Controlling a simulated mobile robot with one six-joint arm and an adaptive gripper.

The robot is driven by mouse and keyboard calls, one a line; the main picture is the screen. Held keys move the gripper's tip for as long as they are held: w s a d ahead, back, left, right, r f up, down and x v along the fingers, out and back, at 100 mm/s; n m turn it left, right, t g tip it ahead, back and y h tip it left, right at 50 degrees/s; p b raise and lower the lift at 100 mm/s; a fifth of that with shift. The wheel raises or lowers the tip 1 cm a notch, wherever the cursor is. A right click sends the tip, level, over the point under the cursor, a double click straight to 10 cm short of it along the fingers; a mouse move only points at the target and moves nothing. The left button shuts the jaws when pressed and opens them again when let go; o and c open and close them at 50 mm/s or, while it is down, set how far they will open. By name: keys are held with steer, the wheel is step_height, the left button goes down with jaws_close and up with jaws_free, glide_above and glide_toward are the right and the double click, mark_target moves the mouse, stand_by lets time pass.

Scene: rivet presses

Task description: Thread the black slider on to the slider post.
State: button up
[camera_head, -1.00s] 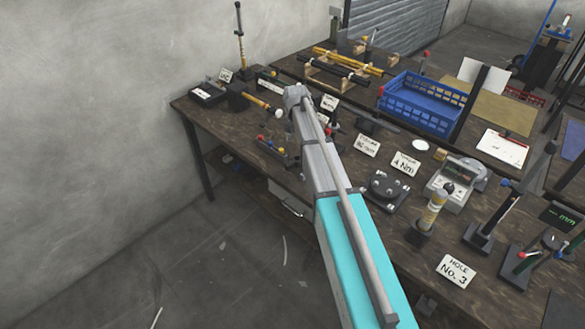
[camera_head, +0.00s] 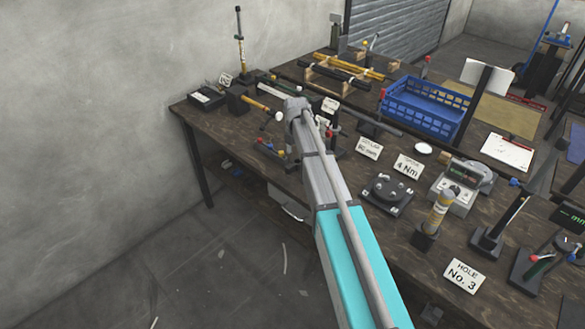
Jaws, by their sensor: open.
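I cannot make out the black slider with certainty. Several upright posts on dark bases stand on the workbench, and I cannot tell which is the slider post. One thin tall post (camera_head: 240,50) with a yellow band stands at the far left corner. A thicker yellow-banded post (camera_head: 439,210) stands at the right, and a slim dark post (camera_head: 505,222) stands beside it. My grey and turquoise arm reaches over the bench from the bottom. My gripper is hidden beyond the arm's far end, so what it touches does not show.
A blue basket (camera_head: 423,105) stands at the back middle. A rack with black and yellow rods (camera_head: 345,70) lies behind.

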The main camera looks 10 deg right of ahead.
mark_target(294, 166)
steer(key=shift+f, duration=0.1)
steer(key=shift+f+b, duration=2.55)
steer(key=shift+b, duration=0.05)
steer(key=shift+c, duration=0.2)
steer(key=c, duration=0.7)
